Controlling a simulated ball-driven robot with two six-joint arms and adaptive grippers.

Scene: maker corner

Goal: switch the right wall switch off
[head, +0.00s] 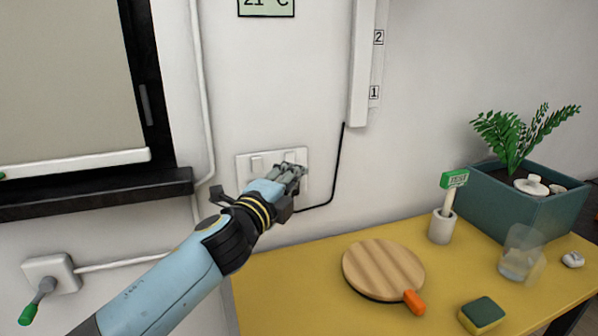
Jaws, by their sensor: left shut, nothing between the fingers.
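A white double wall switch plate (243,160) is on the wall in the middle of the head view. Its left rocker (257,163) shows clear. The right rocker (290,157) shows only in its upper part; my left gripper covers the rest. My left gripper (298,170) is shut and empty, its fingertips in front of the right rocker. I cannot tell whether they touch it, nor which way the rocker is tipped. My right gripper is not in view.
A yellow table (300,309) stands below, with a round wooden board (383,268), a sponge (482,314), a glass (520,254), a cup with a green tag (442,227) and a planter (520,207). A lever (38,298) on a wall box is at lower left. A black cable (338,165) hangs right of the switch.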

